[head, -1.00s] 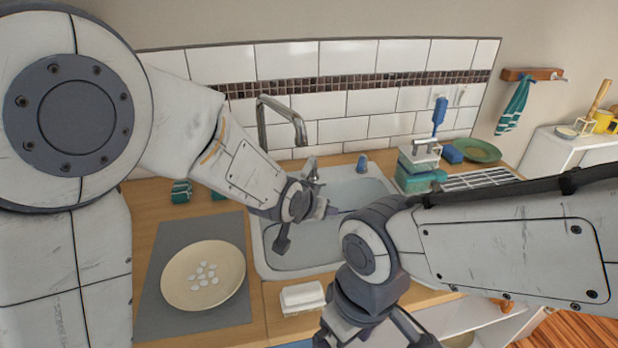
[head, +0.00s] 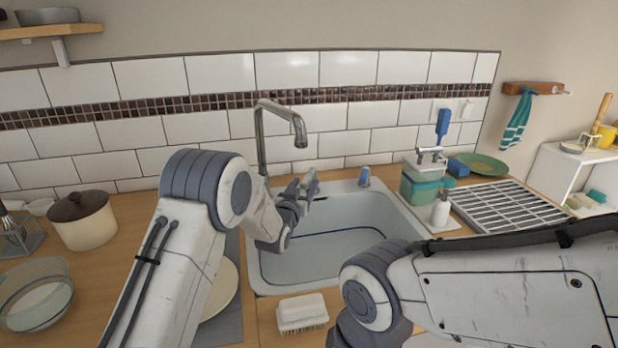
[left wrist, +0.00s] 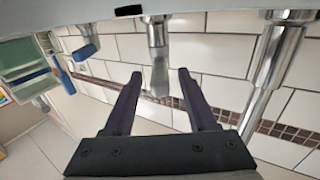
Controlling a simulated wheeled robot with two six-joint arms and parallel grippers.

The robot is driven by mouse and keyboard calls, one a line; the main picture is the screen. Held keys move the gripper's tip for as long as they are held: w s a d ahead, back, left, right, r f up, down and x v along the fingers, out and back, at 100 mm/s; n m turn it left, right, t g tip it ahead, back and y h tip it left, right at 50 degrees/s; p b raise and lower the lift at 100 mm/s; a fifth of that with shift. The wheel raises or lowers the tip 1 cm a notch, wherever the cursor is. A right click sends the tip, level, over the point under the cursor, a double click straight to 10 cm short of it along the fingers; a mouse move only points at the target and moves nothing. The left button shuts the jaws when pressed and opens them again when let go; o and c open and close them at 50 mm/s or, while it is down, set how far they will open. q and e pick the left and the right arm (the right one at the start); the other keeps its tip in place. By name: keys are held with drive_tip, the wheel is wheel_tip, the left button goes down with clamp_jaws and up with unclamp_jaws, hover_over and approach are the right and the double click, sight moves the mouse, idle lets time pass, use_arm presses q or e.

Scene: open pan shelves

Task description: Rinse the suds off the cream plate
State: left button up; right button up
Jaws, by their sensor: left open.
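The cream plate (head: 224,288) lies on a grey mat (head: 226,330) left of the sink; my left arm hides most of it, and no suds show on its visible edge. The sink basin (head: 335,246) is in the middle, with a chrome tap (head: 262,138) behind it. No water stream shows. My left gripper (head: 301,189) is open at the tap's lever, at the sink's back rim. In the left wrist view, the lever (left wrist: 157,72) appears between the two open fingers (left wrist: 161,88); contact cannot be told. My right gripper is below the head view.
Right of the sink are a teal caddy (head: 424,184), a white bottle (head: 441,208), a drying rack (head: 508,206) and a green plate (head: 483,163). A lidded pot (head: 82,220) and a glass bowl (head: 35,294) stand left.

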sight(309, 178)
use_arm(q)
drive_tip(key=shift+x, duration=2.25)
clamp_jaws()
